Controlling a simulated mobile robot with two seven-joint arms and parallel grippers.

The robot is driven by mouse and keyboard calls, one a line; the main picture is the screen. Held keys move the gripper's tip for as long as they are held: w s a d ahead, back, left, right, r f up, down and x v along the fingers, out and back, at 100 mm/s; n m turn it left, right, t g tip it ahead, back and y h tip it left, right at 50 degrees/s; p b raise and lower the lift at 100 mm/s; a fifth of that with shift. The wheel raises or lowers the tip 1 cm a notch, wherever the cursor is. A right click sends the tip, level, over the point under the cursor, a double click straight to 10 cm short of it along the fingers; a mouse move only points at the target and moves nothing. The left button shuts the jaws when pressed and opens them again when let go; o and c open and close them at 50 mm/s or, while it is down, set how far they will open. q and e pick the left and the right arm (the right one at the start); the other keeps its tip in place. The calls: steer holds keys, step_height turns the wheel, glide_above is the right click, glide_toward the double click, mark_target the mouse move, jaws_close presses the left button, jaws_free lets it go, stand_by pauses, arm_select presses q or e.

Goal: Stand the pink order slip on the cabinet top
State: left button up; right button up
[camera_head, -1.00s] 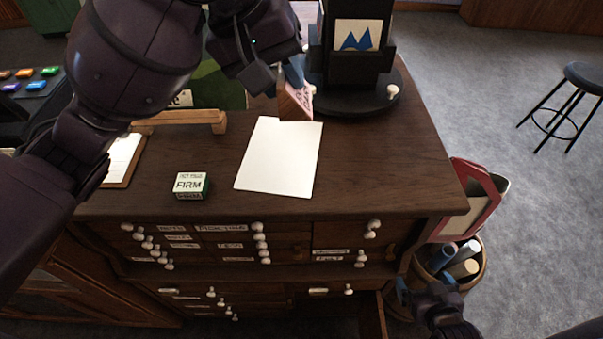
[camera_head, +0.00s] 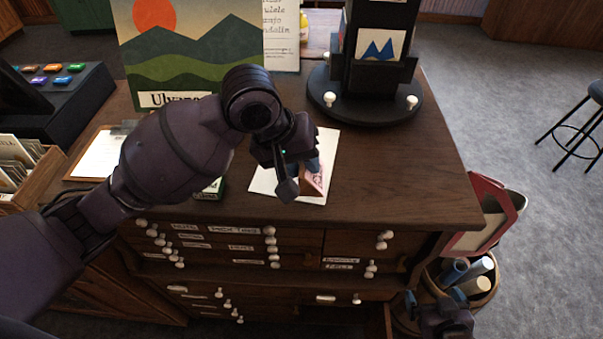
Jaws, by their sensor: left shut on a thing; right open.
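The pink order slip (camera_head: 315,181) is a small pinkish card with dark print. My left gripper (camera_head: 303,178) is shut on it, over the white sheet on the cabinet top (camera_head: 400,165). The slip looks upright and somewhat tilted; I cannot tell whether its lower edge touches the sheet. The gripper hides part of it. My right gripper (camera_head: 432,301) is open and empty, low at the cabinet's front right, beside the basket.
The white sheet (camera_head: 325,150) lies under my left gripper. A green-and-white box (camera_head: 211,190) is mostly hidden by my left arm. A black round display stand (camera_head: 366,100) is at the back. Bare wood lies to the right. A basket (camera_head: 485,297) of rolled papers stands on the floor.

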arm_select(q)
steer(key=shift+f, duration=1.85)
steer(key=o, duration=0.9)
steer(key=shift+f, duration=0.1)
steer(key=shift+o, duration=0.2)
steer(key=v, duration=1.2)
